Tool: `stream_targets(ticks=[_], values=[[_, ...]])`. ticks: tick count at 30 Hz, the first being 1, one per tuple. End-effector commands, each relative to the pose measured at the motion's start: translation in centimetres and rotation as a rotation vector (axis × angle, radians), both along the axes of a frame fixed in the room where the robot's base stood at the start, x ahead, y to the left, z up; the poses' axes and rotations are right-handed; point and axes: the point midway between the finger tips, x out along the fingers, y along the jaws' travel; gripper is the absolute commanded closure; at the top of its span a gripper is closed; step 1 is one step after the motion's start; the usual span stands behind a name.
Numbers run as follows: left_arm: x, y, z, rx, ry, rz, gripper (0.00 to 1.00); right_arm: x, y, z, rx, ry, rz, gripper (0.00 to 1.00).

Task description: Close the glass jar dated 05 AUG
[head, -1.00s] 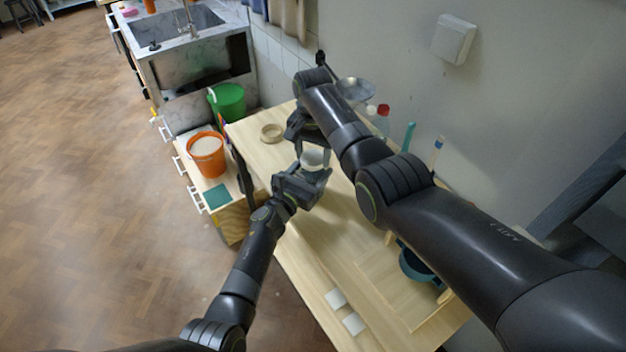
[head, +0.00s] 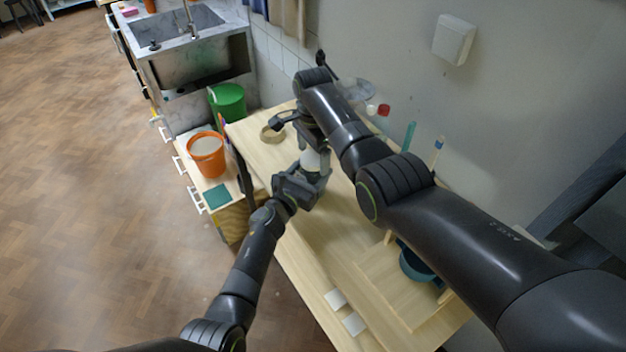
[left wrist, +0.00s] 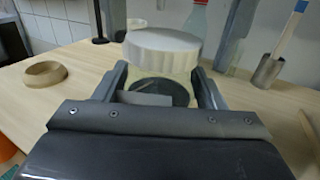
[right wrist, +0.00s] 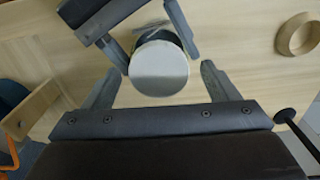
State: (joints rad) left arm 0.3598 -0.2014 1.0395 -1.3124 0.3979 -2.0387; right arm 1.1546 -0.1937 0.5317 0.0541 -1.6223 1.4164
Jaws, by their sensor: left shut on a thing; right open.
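A glass jar (left wrist: 170,90) with a wide white lid (left wrist: 160,42) on top stands upright between the fingers of my left gripper (left wrist: 162,88). My left gripper, also in the head view (head: 308,182), is shut on the jar's side below the lid. In the right wrist view the round lid (right wrist: 158,68) lies between the spread fingers of my right gripper (right wrist: 160,84), with a gap on both sides. My right gripper is open and empty. I cannot read a date on the jar. In the head view my right arm partly hides the jar top (head: 312,160).
A wooden ring (head: 272,133) lies on the table (head: 320,235) beyond the grippers. A red-capped bottle (head: 384,110) and a cup with a brush (left wrist: 268,70) stand towards the wall. A wooden tray (head: 385,300) and two white tiles (head: 336,299) are nearer. The table's left front is clear.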

Motion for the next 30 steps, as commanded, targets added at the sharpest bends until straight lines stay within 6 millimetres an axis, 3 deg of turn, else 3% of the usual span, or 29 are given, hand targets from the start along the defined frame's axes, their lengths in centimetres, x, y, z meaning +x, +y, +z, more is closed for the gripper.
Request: stream_targets(ticks=[7, 19, 24, 30], values=[[0.0, 0.0, -0.1, 0.001, 0.001, 0.001, 1.00, 0.1, 0.0, 2.3, 0.001, -0.004, 0.000, 0.19], [0.0, 0.0, -0.1, 0.001, 0.001, 0.001, 1.00, 0.1, 0.0, 10.3, 0.000, -0.004, 0.001, 0.19], [0.0, 0.0, -0.1, 0.001, 0.001, 0.001, 1.00, 0.1, 0.0, 11.8, 0.001, -0.001, 0.000, 0.19], [0.0, 0.0, -0.1, 0.001, 0.001, 0.001, 1.00, 0.0, 0.0, 12.0, 0.001, -0.001, -0.001, 0.19]])
